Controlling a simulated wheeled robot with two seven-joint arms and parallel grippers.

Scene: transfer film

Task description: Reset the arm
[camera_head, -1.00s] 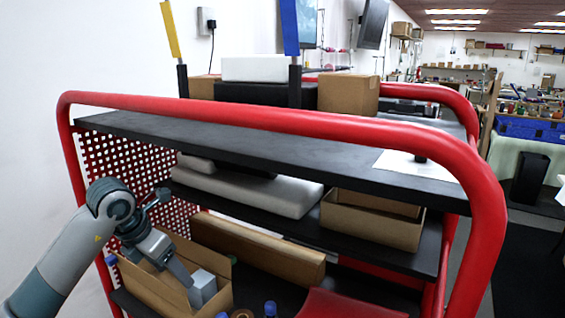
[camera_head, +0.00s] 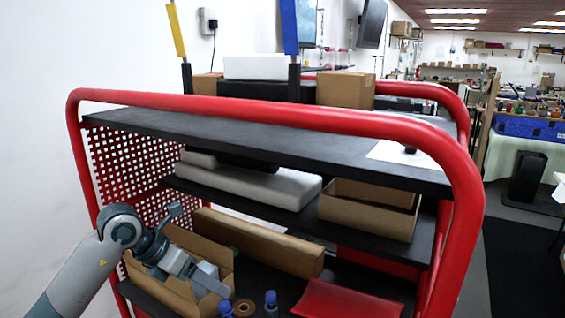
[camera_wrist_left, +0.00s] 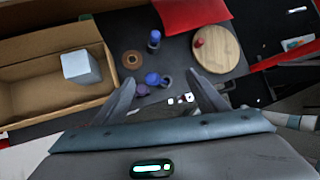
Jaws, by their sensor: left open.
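My left gripper (camera_head: 214,288) reaches in from the lower left over the cart's lower shelf, beside the right side of an open cardboard box (camera_head: 165,290). In the left wrist view its two fingers (camera_wrist_left: 168,95) are spread apart with nothing held between them. Small blue-capped bottles (camera_wrist_left: 152,78) stand on the dark shelf beyond the fingertips. The cardboard box (camera_wrist_left: 50,104) is at the left there, with a pale grey block (camera_wrist_left: 81,66) inside. My right gripper is not in view.
The cart's red tube frame (camera_head: 290,116) and black top shelf (camera_head: 270,140) stand above and behind the arm. A red perforated panel (camera_head: 130,165) is at the left. A round wooden disc (camera_wrist_left: 217,50), a brown ring (camera_wrist_left: 132,60) and a red sheet (camera_wrist_left: 190,12) lie on the shelf.

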